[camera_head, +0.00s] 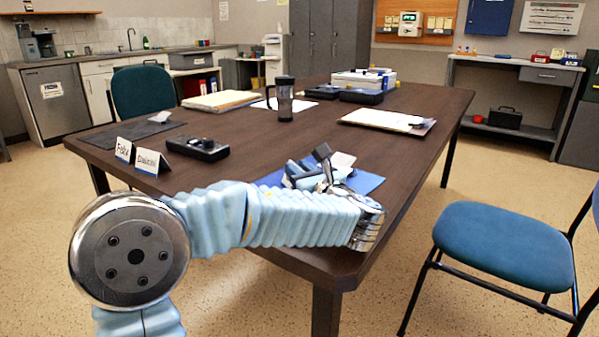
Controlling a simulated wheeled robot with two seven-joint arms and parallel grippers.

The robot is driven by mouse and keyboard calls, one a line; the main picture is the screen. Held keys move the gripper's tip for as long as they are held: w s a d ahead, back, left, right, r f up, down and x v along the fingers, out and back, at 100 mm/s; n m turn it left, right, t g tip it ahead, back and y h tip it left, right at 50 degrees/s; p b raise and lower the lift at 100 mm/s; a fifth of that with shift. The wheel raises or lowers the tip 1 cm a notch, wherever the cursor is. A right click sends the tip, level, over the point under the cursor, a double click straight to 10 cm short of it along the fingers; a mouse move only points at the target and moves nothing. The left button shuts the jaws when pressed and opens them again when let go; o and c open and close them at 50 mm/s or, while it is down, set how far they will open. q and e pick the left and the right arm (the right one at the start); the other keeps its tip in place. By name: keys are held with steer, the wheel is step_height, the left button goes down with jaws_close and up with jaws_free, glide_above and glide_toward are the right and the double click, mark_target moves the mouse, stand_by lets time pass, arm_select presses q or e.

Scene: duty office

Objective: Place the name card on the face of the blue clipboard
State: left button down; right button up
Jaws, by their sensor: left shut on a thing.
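The blue clipboard (366,183) lies on the near part of the dark table, partly hidden behind my left arm and gripper. My left gripper (332,167) is over the clipboard, shut on a small whitish card (343,160), probably a name card. No writing shows on it, and I cannot tell if it touches the clipboard. Two white-and-blue tent name cards stand upright on the left of the table, one reading "Felix" (123,150) and one with a less clear name (147,161). My right gripper is not in view.
A black device (197,149) lies beside the standing cards. A dark tumbler (285,100) stands mid-table. A second clipboard with papers (384,119) lies at the right. A blue chair (505,243) stands to the right. The table (270,150) is clear between the device and the tumbler.

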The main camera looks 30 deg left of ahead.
arm_select(q)
steer(key=shift+f, duration=0.1)
steer(key=c, duration=1)
jaws_free()
steer(key=shift+o, duration=0.2)
steer(key=shift+s+d, duration=0.1)
steer(key=shift+d, duration=0.1)
steer(key=v, duration=1.1)
steer(key=shift+s+d, duration=0.2)
steer(key=shift+d, duration=0.05)
